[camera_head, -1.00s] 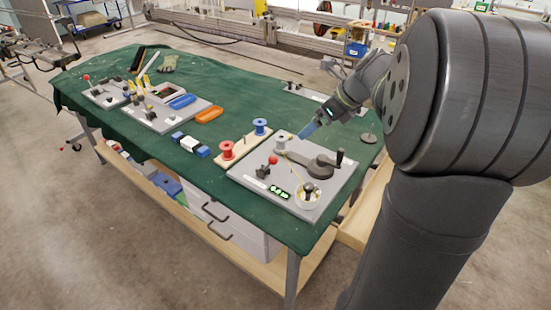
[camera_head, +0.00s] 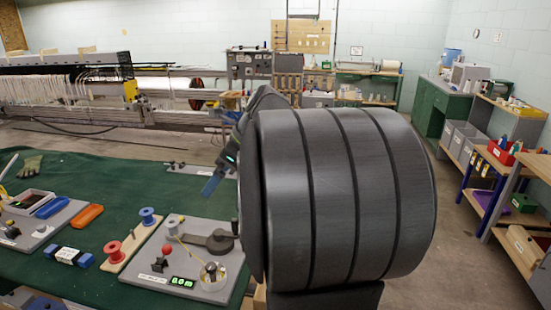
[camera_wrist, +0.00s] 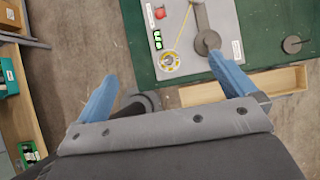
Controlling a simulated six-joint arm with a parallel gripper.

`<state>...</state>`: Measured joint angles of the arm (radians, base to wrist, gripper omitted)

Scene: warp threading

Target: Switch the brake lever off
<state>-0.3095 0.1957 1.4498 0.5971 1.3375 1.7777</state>
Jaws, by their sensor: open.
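A lever with a red ball knob (camera_head: 167,250) stands on the grey winding panel (camera_head: 150,276) near the table's front right corner. It looks like the brake lever, but its label is too small to read. The red knob also shows at the top of the wrist view (camera_wrist: 159,12). My gripper (camera_head: 212,183) is open, its blue fingers above the table behind the panel in the head view. In the wrist view my gripper (camera_wrist: 162,68) has its fingers wide apart with nothing between them. The red knob lies beyond the fingertips, apart from them.
The panel also carries a dark crank arm (camera_head: 215,240), a green-lit display (camera_head: 182,282) and a round yellow-rimmed cup (camera_head: 212,275). A board with red and blue spools (camera_head: 130,247) is at its left. A wooden drawer (camera_wrist: 245,85) juts out beside the table. My arm hides the table's right side.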

